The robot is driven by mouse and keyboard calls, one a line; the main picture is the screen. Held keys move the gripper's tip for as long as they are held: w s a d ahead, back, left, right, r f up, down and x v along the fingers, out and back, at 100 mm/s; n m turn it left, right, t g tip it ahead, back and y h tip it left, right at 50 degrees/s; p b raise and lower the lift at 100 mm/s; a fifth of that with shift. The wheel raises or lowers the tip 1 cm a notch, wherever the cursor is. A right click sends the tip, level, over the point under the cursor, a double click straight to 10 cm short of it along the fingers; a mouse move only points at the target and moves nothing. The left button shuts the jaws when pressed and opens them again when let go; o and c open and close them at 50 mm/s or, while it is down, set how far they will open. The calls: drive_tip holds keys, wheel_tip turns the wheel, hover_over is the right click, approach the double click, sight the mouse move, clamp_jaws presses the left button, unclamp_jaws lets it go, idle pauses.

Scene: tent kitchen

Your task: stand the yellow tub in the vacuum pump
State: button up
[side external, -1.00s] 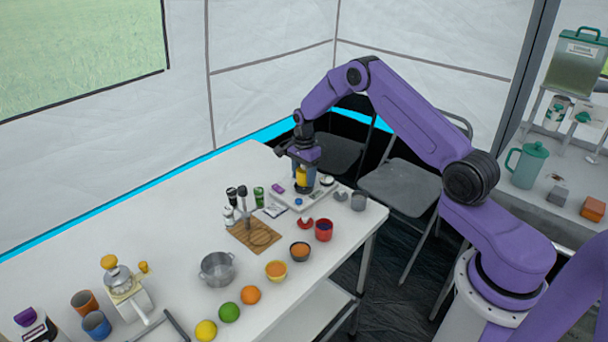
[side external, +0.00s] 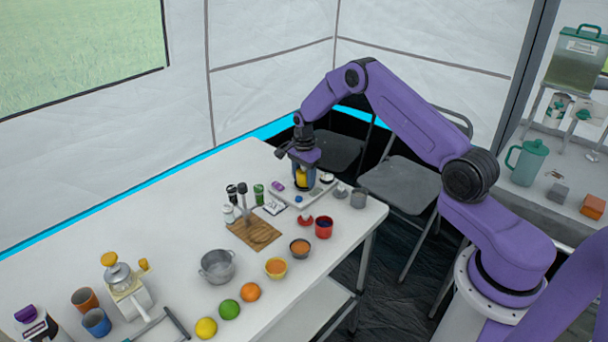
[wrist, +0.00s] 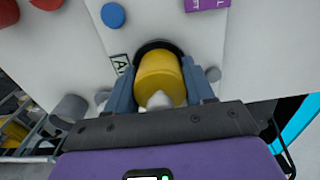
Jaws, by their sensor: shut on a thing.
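The yellow tub (side external: 301,179) is upright between the blue-grey fingers of my gripper (wrist: 160,88), which is shut on it. It also shows in the wrist view (wrist: 160,72). A black round ring (wrist: 152,47) on the pump shows just behind the tub. The tub's base is hidden, so I cannot tell whether it touches the pump.
The table's back left is clear.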

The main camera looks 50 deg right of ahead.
drive_tip(key=o, duration=0.5)
drive_tip(key=shift+r, duration=5.45)
